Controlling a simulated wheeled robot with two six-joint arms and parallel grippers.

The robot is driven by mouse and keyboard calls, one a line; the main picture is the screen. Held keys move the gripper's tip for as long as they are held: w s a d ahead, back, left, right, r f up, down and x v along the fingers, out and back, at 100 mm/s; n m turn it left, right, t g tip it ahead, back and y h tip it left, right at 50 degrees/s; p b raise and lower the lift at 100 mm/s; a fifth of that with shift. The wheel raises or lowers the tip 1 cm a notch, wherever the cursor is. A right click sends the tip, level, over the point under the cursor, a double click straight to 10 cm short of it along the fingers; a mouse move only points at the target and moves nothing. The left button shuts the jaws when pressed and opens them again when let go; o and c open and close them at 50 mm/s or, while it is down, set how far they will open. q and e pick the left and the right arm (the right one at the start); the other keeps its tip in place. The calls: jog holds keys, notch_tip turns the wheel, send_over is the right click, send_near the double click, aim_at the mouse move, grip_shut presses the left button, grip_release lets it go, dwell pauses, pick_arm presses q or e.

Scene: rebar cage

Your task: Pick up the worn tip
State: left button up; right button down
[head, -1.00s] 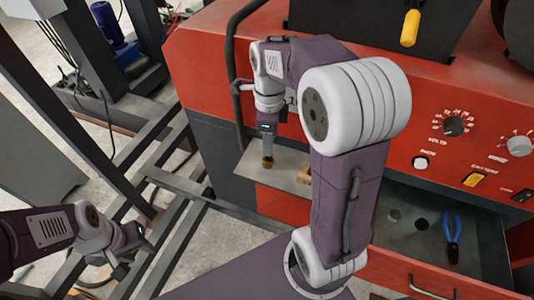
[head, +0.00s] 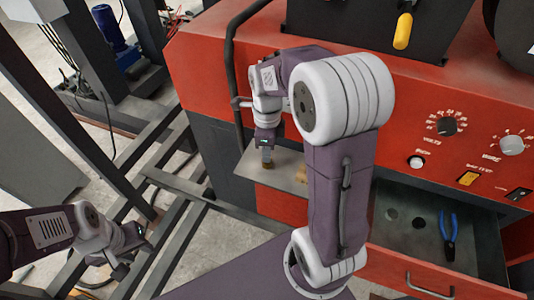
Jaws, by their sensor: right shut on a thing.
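My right gripper (head: 266,157) points down over the left part of a small grey shelf (head: 275,177) on the front of the red machine. It is shut on a small brownish, brass-like piece, which I take to be the worn tip (head: 267,164). Only the lower end of the tip shows. I cannot tell whether the tip touches the shelf. My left gripper (head: 140,238) is low at the left, away from the machine and over the dark frame bars. Its fingers are too small and dark to read.
A tan block (head: 302,175) lies on the shelf, partly behind my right arm. An open drawer (head: 412,255) at the lower right holds blue pliers (head: 449,235). The red machine (head: 225,75) has knobs and switches at the right. Dark steel bars (head: 170,225) fill the left.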

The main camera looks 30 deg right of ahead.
jog(key=shift+w+r, duration=0.1)
jog(key=shift+r, duration=0.25)
notch_tip(320, 180, up, 3)
jog(key=shift+f+b, duration=0.1)
jog(key=shift+b, duration=0.25)
jog(key=s+d+r+b, duration=0.2)
jog(key=s+d+r, duration=0.5)
jog(key=s, duration=0.2)
jog(key=shift+d+r, duration=0.2)
jog(key=shift+s+f, duration=0.1)
